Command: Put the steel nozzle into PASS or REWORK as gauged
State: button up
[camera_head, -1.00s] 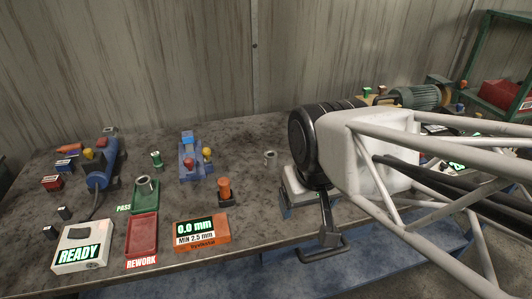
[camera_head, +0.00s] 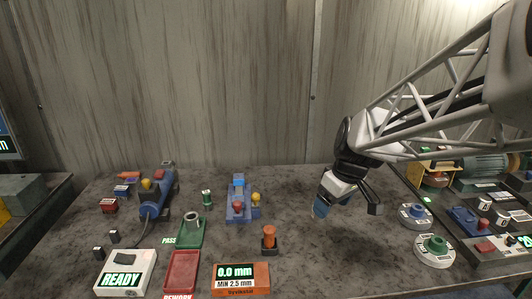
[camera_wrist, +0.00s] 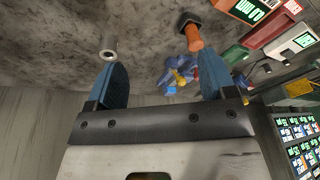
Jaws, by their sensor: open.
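A steel nozzle (camera_wrist: 109,47), a short hollow grey cylinder, stands on the bench in the wrist view, just beyond my left-hand fingertip. In the head view it is not visible, seemingly behind my gripper (camera_head: 331,203). My gripper also shows in the wrist view (camera_wrist: 163,58), its blue fingers apart with nothing between them. The orange gauge (camera_head: 241,282) reads 0.0 mm, MIN 2.5 mm.
An orange-topped post (camera_head: 269,238) stands behind the gauge and shows near the right finger in the wrist view (camera_wrist: 194,38). A blue fixture (camera_head: 238,205) stands left of my gripper. A white READY box (camera_head: 125,272) is front left. Round white-based pieces (camera_head: 434,250) lie right.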

jog(key=w+d+f+n+y, duration=0.1)
jog(key=w+d+f+n, duration=0.2)
jog(key=w+f, duration=0.3)
jog(key=w+d+f+n, duration=0.3)
jog(key=w+f, duration=0.3)
jog(key=w, duration=0.8)
jog(key=shift+d+f+n+y, duration=0.2)
jog(key=shift+d+n+y, duration=0.1)
jog(key=shift+y, duration=0.1)
jog(key=shift+x, duration=1.25)
jog(key=shift+a+f, duration=0.1)
jog(key=shift+f, duration=0.05)
jog(key=shift+x, duration=2.45)
jog(key=shift+w, duration=0.1)
jog(key=shift+c, duration=0.4)
